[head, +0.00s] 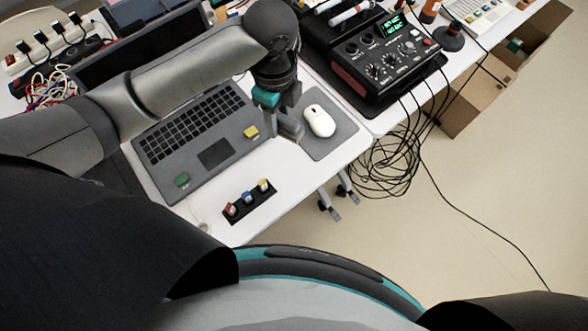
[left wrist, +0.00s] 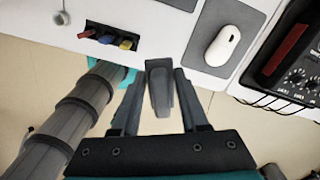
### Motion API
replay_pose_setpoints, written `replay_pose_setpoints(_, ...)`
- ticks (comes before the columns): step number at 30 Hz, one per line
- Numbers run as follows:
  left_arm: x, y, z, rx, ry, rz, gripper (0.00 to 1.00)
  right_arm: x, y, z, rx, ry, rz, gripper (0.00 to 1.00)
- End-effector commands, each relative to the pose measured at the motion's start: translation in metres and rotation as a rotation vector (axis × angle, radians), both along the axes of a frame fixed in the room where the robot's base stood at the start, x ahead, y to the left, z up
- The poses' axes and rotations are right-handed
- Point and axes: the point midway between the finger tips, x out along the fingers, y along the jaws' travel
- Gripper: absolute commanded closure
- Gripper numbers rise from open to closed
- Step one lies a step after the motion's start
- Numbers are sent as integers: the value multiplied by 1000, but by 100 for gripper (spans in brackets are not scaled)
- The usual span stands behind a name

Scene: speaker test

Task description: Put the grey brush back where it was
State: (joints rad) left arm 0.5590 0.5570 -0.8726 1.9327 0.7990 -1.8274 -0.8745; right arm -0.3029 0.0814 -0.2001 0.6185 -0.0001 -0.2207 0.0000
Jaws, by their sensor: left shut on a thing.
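My left gripper (head: 282,106) is shut on the grey brush (head: 291,128), over the table between the laptop's right edge and the mouse pad. The gripper partly hides the brush in the head view. I cannot tell from these views whether the brush touches the table. My right gripper is not in view.
A grey laptop (head: 214,153) lies left of the gripper. A white mouse (head: 319,121) rests on a grey pad (head: 345,130) to its right. A black holder (head: 262,201) with small coloured items lies near the front edge. A black control box (head: 360,82) stands behind.

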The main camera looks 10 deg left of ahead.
Motion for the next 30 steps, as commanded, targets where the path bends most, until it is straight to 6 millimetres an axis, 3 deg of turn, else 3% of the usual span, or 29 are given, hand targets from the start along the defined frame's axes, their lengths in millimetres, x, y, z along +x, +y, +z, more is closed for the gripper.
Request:
replay_pose_setpoints(15,-2,0,-129,1,3,-1,100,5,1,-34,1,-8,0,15)
replay_pose_setpoints(23,-1,0,-156,0,1,-2,100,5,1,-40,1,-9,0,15)
replay_pose_setpoints(30,-1,0,-191,1,1,-2,100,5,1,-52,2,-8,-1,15)
